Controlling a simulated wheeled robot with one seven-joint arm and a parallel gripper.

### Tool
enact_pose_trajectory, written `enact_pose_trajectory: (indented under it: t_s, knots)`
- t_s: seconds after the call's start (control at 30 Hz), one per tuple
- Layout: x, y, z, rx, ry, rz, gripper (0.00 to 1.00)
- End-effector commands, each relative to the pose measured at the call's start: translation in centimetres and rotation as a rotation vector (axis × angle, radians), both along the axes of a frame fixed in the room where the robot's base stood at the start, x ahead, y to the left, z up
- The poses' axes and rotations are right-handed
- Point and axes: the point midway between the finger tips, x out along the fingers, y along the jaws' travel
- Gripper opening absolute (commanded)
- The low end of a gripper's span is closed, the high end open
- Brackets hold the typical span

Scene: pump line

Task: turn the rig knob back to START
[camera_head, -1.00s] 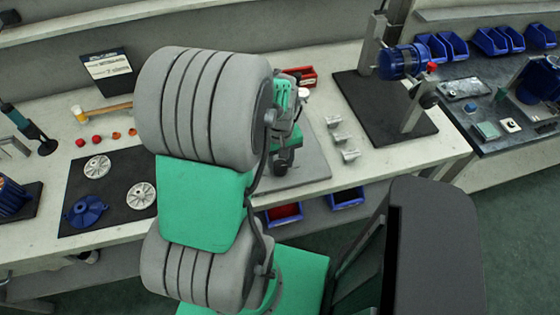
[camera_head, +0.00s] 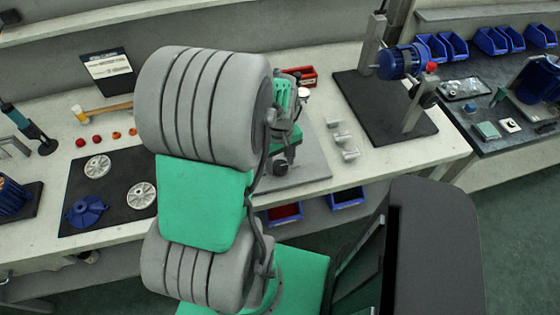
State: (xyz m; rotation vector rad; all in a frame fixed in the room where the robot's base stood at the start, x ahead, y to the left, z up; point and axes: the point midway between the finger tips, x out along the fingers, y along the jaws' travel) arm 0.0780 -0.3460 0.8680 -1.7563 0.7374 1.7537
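The rig on the black base plate (camera_head: 357,97) at the upper right has a blue motor-like body (camera_head: 398,62). A small red knob (camera_head: 432,66) is at its right end, and a dark round part (camera_head: 428,97) sits below. I cannot tell which is the rig knob, nor read any START mark. My large grey and green arm fills the middle of the view. My gripper's fingers cannot be made out; the arm hides the area behind it. A partly hidden green and grey assembly (camera_head: 283,100) shows just past the arm, over a grey plate (camera_head: 312,172).
Several metal fittings (camera_head: 341,138) stand between the grey plate and the rig. A red bin (camera_head: 303,77) is behind. At left, a dark mat (camera_head: 112,208) holds metal discs and a blue part (camera_head: 86,211). Blue bins (camera_head: 490,41) line the right bench. The bench front edge is close to my arm.

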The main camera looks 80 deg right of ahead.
Motion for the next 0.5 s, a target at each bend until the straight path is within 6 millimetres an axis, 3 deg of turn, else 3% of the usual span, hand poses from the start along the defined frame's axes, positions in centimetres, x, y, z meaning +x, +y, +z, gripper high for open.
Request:
enact_pose_trajectory:
  t_s: [0.13,0.37,0.5]
  knots:
    - [0.0,0.0,0.0,0.001,0.000,-0.001,0.64]
    - [0.0,0.0,0.0,0.001,0.000,-0.002,0.64]
    - [0.0,-0.1,1.6,-0.003,0.000,-0.002,0.64]
